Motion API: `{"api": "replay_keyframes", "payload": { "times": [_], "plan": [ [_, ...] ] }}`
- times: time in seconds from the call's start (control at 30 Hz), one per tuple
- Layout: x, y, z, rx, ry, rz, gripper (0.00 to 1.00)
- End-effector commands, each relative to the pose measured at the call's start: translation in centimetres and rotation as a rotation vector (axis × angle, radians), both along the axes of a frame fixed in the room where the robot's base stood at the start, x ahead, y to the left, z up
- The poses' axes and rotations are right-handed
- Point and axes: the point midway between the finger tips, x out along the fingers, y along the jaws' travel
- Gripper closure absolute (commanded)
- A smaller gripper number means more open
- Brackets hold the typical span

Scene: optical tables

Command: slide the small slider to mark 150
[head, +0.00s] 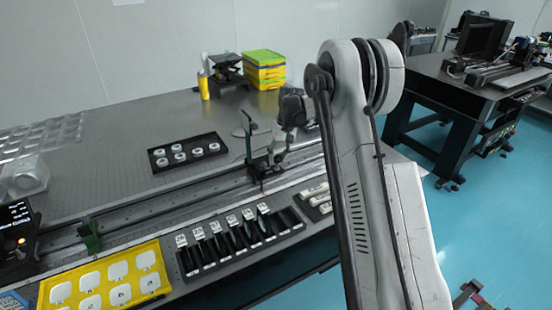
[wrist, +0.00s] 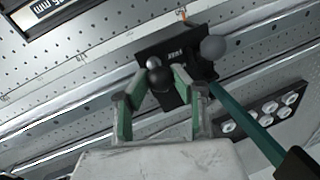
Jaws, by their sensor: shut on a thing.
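The small slider is a black block (wrist: 172,50) on the long rail in the wrist view, with a dark round knob and an orange pointer (wrist: 183,15) at its far edge. My gripper (wrist: 160,80) has its green fingers closed around the knob. In the head view the slider (head: 257,168) is on the right half of the rail (head: 150,206), with my gripper (head: 284,150) beside it. A scale with small marks (wrist: 62,65) runs along the rail. The numbers by the pointer are too small to read.
A green rail piece (head: 89,237) stands further left on the rail. A black tray of white round parts (head: 183,163) lies behind it. A yellow tray (head: 46,294) and a black slotted rack (head: 190,275) are in front.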

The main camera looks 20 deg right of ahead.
Motion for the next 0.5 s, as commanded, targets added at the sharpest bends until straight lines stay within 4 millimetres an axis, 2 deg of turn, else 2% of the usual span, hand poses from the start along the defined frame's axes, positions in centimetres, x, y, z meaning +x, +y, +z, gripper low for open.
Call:
{"api": "replay_keyframes", "payload": {
  "times": [0.1, 0.13, 0.27, 0.5],
  "plan": [
    [0.07, -0.02, 0.08, 0.000, -0.002, -0.001, 1.00],
    [0.07, -0.02, 0.08, 0.000, -0.002, -0.001, 0.76],
    [0.07, -0.02, 0.07, 0.000, -0.001, 0.000, 0.59],
    [0.05, -0.01, 0.05, 0.000, -0.001, 0.000, 0.56]
  ]
}}
